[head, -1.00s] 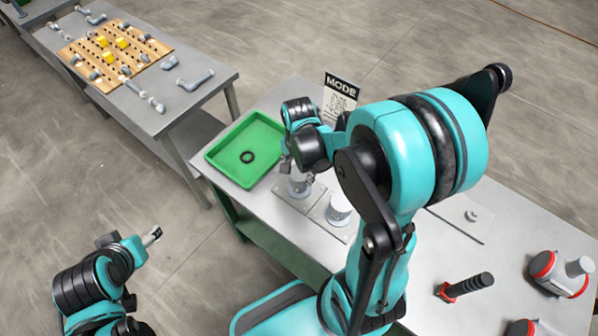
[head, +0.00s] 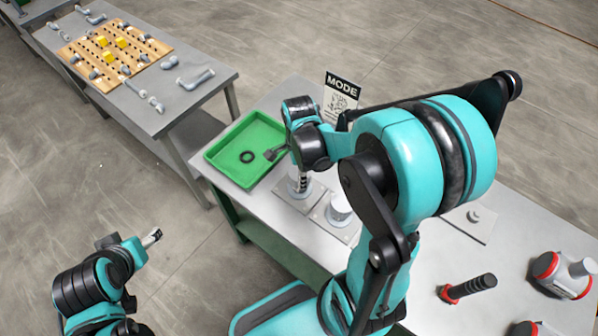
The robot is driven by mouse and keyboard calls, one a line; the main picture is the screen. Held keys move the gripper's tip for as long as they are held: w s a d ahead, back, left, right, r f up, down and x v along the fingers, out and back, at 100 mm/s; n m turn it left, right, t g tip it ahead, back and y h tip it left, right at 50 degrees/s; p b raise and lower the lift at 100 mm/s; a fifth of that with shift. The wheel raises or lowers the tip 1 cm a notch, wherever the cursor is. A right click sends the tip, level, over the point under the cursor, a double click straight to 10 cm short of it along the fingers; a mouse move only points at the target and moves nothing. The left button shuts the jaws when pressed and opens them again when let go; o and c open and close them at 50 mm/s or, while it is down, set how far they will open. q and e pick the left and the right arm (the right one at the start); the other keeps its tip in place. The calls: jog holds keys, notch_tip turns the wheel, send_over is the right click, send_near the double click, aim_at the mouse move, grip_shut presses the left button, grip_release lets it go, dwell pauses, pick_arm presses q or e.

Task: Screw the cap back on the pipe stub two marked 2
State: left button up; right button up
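Two light grey pipe stubs stand on flat plates on the near table: one (head: 294,187) beside the green tray and one (head: 340,209) to its right. I cannot read a mark 2 on either. My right gripper (head: 289,167) is above the stub by the tray, its dark fingers spread, one toward the tray and one down in front of that stub. I see nothing held in it. The arm hides part of the stub's top, so I cannot tell whether a cap sits there. My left gripper (head: 152,237) is at the lower left, away from the table; its opening is unclear.
A MODE sign (head: 341,90) stands behind. A small grey piece (head: 473,216), a black-handled tool (head: 468,288) and red-grey fittings (head: 562,275) lie at right. Another table (head: 165,115) carries a pegboard.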

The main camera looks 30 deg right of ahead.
jog(key=shift+r, duration=0.1)
jog(key=m, duration=0.4)
jog(key=shift+d+m, duration=0.1)
jog(key=shift+m, duration=0.3)
jog(key=m+b, duration=0.1)
jog(key=m, duration=0.4)
jog(key=shift+m, duration=0.7)
jog(key=m, duration=0.2)
jog(key=shift+m, duration=0.3)
jog(key=shift+c, duration=0.8)
jog(key=shift+m, duration=0.4)
jog(key=c, duration=0.3)
jog(key=o, duration=1.6)
jog(key=shift+c, duration=0.2)
